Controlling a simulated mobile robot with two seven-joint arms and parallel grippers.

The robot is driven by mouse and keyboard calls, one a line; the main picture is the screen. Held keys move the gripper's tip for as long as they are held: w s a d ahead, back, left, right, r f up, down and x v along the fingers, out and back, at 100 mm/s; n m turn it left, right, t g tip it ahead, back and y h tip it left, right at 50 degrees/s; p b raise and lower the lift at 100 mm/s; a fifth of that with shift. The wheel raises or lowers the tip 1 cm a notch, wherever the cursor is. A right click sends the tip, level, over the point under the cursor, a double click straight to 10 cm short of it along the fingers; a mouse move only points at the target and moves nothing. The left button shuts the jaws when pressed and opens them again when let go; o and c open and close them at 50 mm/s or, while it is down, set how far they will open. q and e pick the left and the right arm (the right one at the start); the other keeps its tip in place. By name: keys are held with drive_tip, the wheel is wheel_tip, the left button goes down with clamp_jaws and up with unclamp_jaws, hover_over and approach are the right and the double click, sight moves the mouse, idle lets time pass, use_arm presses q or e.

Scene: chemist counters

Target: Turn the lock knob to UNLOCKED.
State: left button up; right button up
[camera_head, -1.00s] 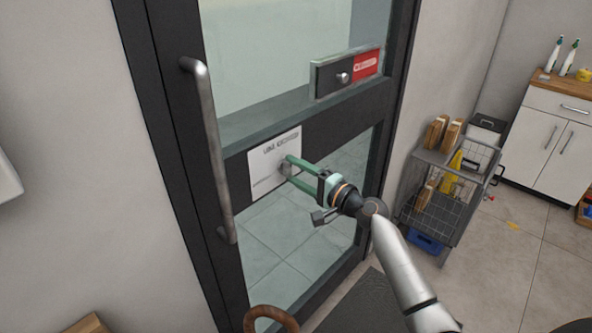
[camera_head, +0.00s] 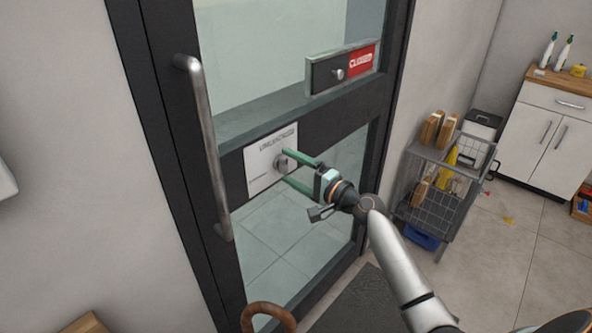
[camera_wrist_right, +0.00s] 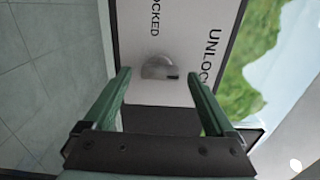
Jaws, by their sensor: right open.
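The lock knob (camera_head: 282,164) is a small round grey knob on a white plate (camera_head: 262,177), on the dark middle rail of the glass door. In the right wrist view, the knob (camera_wrist_right: 157,67) has a dark mark on its lower right side, between printed words ending "OCKED" at left and starting "UNLOC" at right. My right gripper (camera_head: 286,167) has green fingers and is open. Its fingertips (camera_wrist_right: 157,76) stand on either side of the knob with gaps; whether they reach past its face I cannot tell. My left gripper is not in view.
A long vertical door handle (camera_head: 208,150) stands left of the plate. A sign holder (camera_head: 322,76) with a red CLOSED panel is above. A wire cart (camera_head: 437,190) and a white cabinet (camera_head: 540,130) stand to the right. A brown curved handle (camera_head: 268,309) shows at the bottom.

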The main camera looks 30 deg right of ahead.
drive_tip(key=b+v, duration=0.1)
drive_tip(key=v, duration=1.1)
drive_tip(key=shift+s+b, duration=0.25)
drive_tip(key=shift+b, duration=0.15)
drive_tip(key=shift+d+f, duration=0.1)
drive_tip(key=s+a+f+n+g+h+p, duration=0.1)
drive_tip(key=a+f+n, duration=0.1)
drive_tip(key=f, duration=0.3)
drive_tip(key=s+a+f+n+g, duration=0.1)
drive_tip(key=s+a+f+g, duration=0.1)
drive_tip(key=f, duration=0.4)
drive_tip(key=s+a+f+n+g+h+p, duration=0.1)
drive_tip(key=s+a+f+n+g, duration=0.1)
drive_tip(key=s+a+f+n, duration=0.4)
drive_tip(key=s+a+f+n+g+h+p, duration=0.1)
drive_tip(key=s+a+f+n+g, duration=0.1)
drive_tip(key=s+a+f+n, duration=0.5)
drive_tip(key=s+f, duration=0.3)
drive_tip(key=s, duration=0.2)
drive_tip(key=shift+a+n+g, duration=0.3)
drive_tip(key=shift+a, duration=0.1)
